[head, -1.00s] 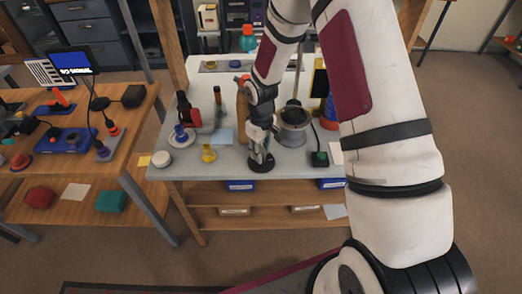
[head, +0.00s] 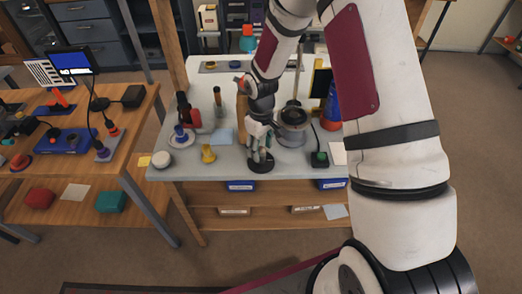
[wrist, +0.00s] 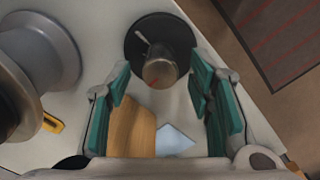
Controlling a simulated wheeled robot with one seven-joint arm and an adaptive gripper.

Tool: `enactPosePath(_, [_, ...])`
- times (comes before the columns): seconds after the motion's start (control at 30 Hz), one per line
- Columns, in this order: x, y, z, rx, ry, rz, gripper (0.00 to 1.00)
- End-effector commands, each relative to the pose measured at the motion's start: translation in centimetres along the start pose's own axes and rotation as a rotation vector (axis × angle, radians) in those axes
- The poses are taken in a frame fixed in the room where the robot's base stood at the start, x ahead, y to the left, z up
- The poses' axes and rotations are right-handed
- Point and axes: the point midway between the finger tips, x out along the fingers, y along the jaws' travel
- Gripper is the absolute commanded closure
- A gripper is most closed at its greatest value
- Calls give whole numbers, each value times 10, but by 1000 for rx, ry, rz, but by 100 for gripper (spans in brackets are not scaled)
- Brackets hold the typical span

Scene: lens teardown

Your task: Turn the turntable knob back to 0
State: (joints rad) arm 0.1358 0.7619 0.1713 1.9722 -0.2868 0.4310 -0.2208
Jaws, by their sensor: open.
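The turntable knob (wrist: 160,70) is a grey metallic cylinder with a small red mark, standing on a round black disc (wrist: 176,29). A short white line shows on the disc, up and left of the knob in the wrist view. My gripper (wrist: 158,82) is open, with its teal-padded fingers on either side of the knob's near end and a gap showing on both sides. In the head view my gripper (head: 260,142) is above the black disc (head: 261,164) at the table's front edge and mostly hides the knob. I cannot read any number scale.
A grey round pot-like device (head: 292,132) stands close right of my gripper. A wooden cylinder (head: 242,108) stands behind it, and a light blue sheet (head: 222,137) lies to the left.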

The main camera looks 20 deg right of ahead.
Motion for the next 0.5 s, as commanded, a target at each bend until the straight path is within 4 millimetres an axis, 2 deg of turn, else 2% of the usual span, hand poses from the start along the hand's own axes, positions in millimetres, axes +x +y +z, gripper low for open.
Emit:
enactPosePath(0.3, [-66, 0, -1, 0, 5, 2, 52])
enactPosePath(0.5, [-92, 0, 0, 1, 2, 1, 52])
